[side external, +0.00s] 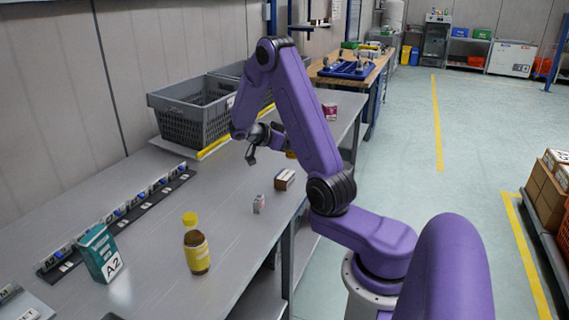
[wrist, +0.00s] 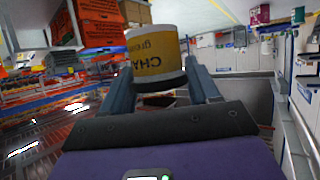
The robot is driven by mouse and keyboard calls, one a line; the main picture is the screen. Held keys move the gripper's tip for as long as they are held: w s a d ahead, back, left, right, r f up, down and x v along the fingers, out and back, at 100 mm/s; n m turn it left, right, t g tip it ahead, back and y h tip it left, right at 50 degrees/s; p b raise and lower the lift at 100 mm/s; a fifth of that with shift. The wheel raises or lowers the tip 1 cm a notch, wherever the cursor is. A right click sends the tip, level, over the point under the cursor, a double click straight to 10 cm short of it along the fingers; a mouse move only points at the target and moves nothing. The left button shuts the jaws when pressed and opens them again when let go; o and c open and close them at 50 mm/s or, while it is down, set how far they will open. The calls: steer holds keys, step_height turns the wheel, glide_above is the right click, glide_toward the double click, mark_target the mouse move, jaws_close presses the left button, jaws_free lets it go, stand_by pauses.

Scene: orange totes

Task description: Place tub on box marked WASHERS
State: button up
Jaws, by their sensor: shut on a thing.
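The tub (wrist: 155,48) is white with a yellow label whose lettering appears upside down in the wrist view. My gripper (wrist: 160,77) is shut on it, one finger on each side. Only a small orange-yellow patch (side external: 291,154) shows there, probably the tub, above the bench. A small brown box (side external: 284,180) with a pale label stands on the bench just below that patch. A smaller white and red box (side external: 259,204) stands nearer. I cannot read WASHERS on either box.
A yellow-capped bottle (side external: 197,245) and a teal A2 box (side external: 101,253) stand at the front of the bench (side external: 160,290). Grey crates (side external: 190,118) line the wall side. Bare bench lies left of the small boxes.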

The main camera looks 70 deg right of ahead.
steer(key=w+d+f, duration=0.1)
steer(key=f, duration=0.1)
steer(key=w+d+f, duration=0.4)
steer(key=shift+f, duration=1.95)
steer(key=shift+f, duration=0.15)
steer(key=o, duration=1.1)
